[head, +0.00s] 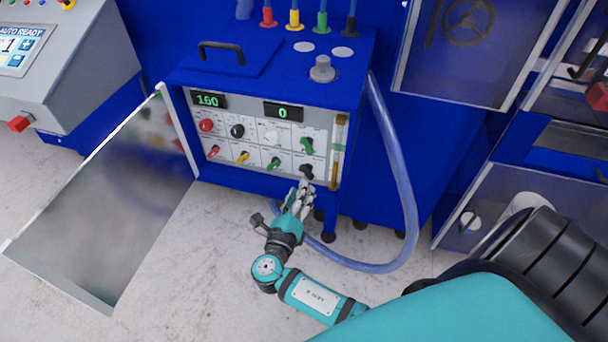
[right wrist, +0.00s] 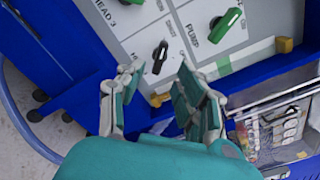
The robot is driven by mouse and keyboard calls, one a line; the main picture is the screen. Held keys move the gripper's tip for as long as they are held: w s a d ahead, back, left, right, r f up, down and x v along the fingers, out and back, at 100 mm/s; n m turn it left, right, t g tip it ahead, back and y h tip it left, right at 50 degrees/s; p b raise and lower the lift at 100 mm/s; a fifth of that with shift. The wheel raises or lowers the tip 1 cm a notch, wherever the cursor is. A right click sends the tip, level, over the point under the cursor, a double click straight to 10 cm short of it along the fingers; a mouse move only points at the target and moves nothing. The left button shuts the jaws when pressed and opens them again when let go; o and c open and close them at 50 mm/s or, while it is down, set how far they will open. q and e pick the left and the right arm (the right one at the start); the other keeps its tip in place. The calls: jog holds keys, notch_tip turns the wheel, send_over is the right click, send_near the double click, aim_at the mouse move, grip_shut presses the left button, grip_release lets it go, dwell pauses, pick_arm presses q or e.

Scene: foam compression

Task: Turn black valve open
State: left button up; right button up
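The black valve (head: 306,171) is a small dark knob at the lower right of the panel, below a green knob (head: 306,145). In the right wrist view the black valve (right wrist: 159,57) stands on the light grey panel, just beyond my fingertips and in the gap between them. My right gripper (head: 303,186) is just below and in front of the valve. Its fingers are apart, with nothing between them, and the right wrist view shows it open (right wrist: 157,80). I cannot tell whether a finger touches the knob. My left gripper is not in view.
The panel (head: 257,152) sits in a blue cabinet with its clear door (head: 110,200) swung open to the left. Several coloured knobs fill the panel, including another black knob (head: 237,131). A blue hose (head: 402,190) loops down on the right. The floor in front is clear.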

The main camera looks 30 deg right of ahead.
aim_at(305, 175)
jog(key=x, duration=0.5)
jog(key=shift+w+d, duration=0.2)
grip_shut()
